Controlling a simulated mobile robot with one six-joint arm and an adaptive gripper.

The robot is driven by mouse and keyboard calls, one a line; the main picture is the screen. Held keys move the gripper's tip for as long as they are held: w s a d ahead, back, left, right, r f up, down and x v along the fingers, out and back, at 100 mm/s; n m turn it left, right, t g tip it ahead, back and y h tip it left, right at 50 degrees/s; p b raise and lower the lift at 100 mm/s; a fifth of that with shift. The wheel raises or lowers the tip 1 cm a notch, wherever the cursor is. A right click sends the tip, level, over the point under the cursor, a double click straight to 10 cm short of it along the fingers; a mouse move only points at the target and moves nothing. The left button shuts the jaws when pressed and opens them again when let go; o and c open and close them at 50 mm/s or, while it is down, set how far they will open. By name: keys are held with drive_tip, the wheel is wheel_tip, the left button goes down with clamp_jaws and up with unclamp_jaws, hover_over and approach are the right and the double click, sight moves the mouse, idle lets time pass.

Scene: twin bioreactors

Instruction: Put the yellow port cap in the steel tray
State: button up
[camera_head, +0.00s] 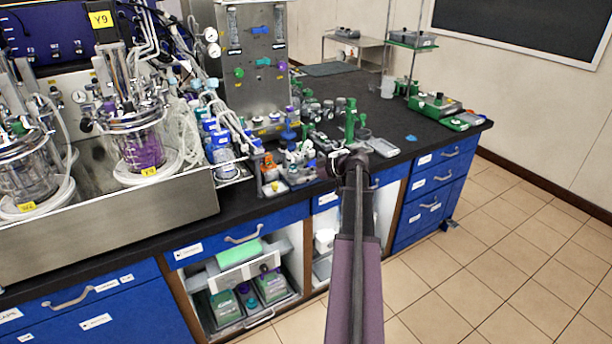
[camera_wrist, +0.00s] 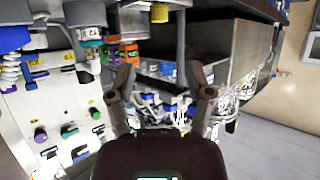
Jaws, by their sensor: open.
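My gripper (camera_wrist: 161,95) is open in the wrist view, its two dark fingers apart with nothing held between them. In the head view my arm reaches over the bench's front edge, and the gripper end (camera_head: 350,160) is small and dark there. I cannot pick out the yellow port cap for sure. A small yellow-orange piece (camera_wrist: 159,13) shows at the top of the wrist view, but I cannot tell what it is. A large steel basin (camera_head: 110,228) holds the two bioreactors at the left. I cannot tell whether it is the task's steel tray.
Bottles and small parts crowd the bench around a rack (camera_head: 270,183) left of my gripper. A steel panel with coloured knobs (camera_head: 250,70) stands behind. Green-based equipment (camera_head: 437,107) stands at the right. The black bench top (camera_head: 440,138) has free room there.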

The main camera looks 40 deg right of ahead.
idle(0.4)
drive_tip(key=w+a+f+m+g, duration=0.1)
drive_tip(key=a+f+g, duration=0.25)
drive_tip(key=a, duration=0.95)
drive_tip(key=w+a+f+m+g, duration=0.1)
drive_tip(key=a+f+g, duration=0.25)
drive_tip(key=a, duration=1.05)
drive_tip(key=s+a+f+m+g+h, duration=0.1)
drive_tip(key=s+a, duration=0.4)
drive_tip(key=a, duration=0.5)
drive_tip(key=s+a+f+m+g+h, duration=0.2)
drive_tip(key=s+a+h, duration=0.3)
drive_tip(key=a, duration=0.4)
drive_tip(key=shift+a+f+m+g+h, duration=0.3)
drive_tip(key=shift+a+m+g, duration=0.1)
drive_tip(key=shift+m+g, duration=0.15)
